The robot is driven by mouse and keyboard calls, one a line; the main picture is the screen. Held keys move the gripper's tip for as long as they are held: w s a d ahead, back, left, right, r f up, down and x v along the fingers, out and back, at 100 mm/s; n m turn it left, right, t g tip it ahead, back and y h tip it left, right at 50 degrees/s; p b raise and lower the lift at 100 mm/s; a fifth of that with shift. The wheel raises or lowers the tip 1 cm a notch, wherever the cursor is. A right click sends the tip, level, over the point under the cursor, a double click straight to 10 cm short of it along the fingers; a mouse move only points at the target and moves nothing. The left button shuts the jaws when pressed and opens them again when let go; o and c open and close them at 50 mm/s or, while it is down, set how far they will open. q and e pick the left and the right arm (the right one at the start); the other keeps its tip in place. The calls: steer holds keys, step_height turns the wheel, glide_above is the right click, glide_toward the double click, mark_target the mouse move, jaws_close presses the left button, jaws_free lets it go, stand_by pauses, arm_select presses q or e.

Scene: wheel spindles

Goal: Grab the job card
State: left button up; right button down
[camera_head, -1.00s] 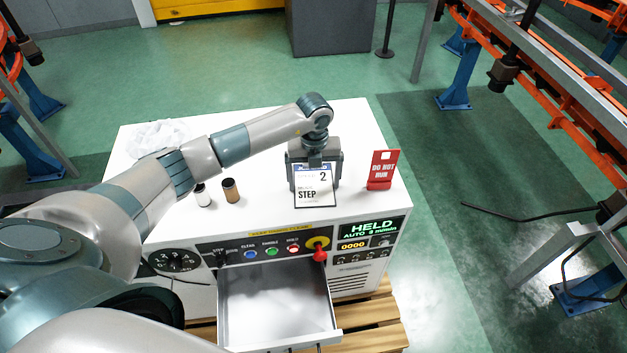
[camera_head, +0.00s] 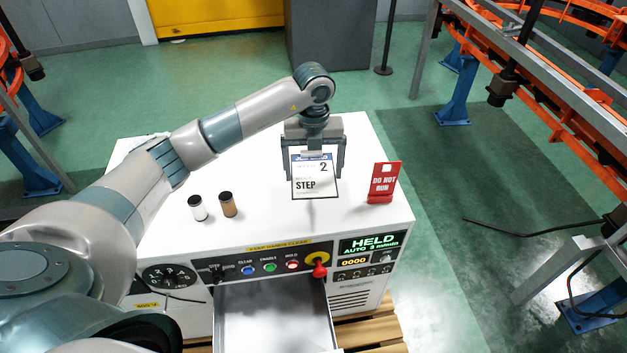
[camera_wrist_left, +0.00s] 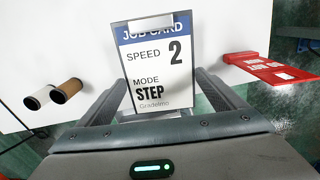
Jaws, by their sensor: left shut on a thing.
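The job card (camera_head: 316,180) is a white card with a blue header, reading speed 2 and mode STEP. My left gripper (camera_head: 315,174) is shut on it, with a finger at each side, above the white top of the machine. In the left wrist view the job card (camera_wrist_left: 153,70) stands between the fingers (camera_wrist_left: 155,95), its print facing the camera, with a clip at its top edge. My right gripper is not in view.
A white-sided cylinder (camera_head: 198,208) and a brown one (camera_head: 228,205) stand to the left. An open, empty drawer (camera_head: 275,315) juts from the control panel (camera_head: 270,265) at the front.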

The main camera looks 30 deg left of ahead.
arm_select(q)
steer(key=shift+r, duration=0.35)
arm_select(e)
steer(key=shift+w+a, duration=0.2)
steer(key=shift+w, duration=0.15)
